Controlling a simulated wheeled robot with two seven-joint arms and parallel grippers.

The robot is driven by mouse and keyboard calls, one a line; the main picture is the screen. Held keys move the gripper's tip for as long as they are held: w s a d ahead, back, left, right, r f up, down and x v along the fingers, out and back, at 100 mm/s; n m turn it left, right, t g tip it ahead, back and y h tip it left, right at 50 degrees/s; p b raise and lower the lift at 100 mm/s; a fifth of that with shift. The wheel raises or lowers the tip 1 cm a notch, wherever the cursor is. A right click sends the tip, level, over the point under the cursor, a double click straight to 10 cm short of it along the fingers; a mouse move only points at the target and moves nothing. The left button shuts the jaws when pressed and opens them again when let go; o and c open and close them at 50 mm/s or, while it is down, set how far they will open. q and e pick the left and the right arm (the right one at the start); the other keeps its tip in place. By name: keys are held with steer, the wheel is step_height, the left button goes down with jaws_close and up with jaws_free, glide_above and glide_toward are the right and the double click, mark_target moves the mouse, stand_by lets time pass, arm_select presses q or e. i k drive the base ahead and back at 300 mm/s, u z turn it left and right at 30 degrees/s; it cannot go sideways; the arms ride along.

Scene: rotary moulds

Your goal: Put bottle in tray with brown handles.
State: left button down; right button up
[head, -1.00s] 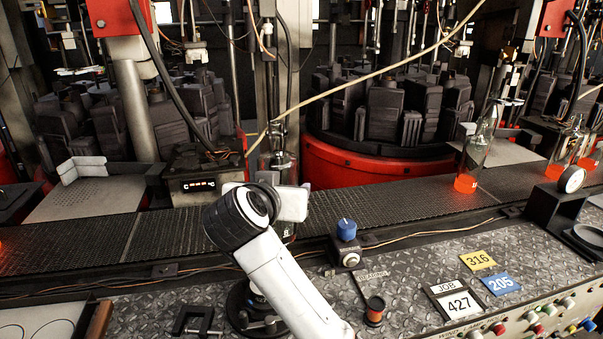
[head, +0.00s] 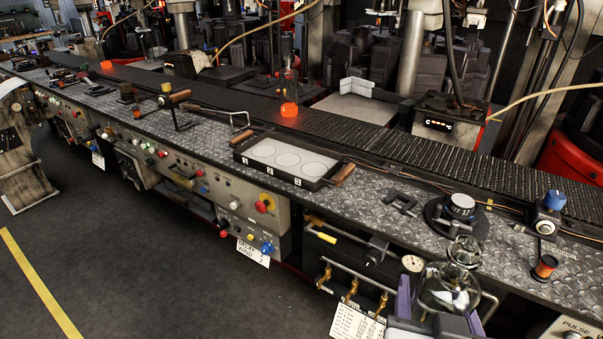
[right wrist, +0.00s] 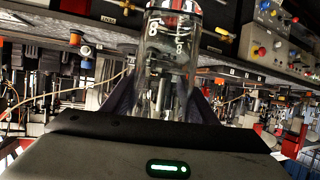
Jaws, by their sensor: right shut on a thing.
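A clear glass bottle (head: 447,287) is at the lower right of the head view, in front of the bench edge. My right gripper (head: 440,304) is shut around it, with a dark finger on each side. In the right wrist view the bottle (right wrist: 166,45) stands out from between the fingers of the gripper (right wrist: 163,98). The tray with brown handles (head: 284,178) lies on the bench, left of and beyond the bottle. It has a dark frame, a pale floor with several circles, and labels 1, 2 and 3; no bottle is in it. My left gripper is out of view.
A conveyor (head: 345,130) runs behind the bench, carrying a bottle with a glowing orange base (head: 289,100). A round black fixture (head: 458,211), a black clamp (head: 402,202) and a blue knob (head: 554,201) stand right of the tray.

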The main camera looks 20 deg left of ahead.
mark_target(288, 160)
steer(key=u, duration=0.6)
steer(key=i, duration=0.95)
steer(key=u, duration=0.65)
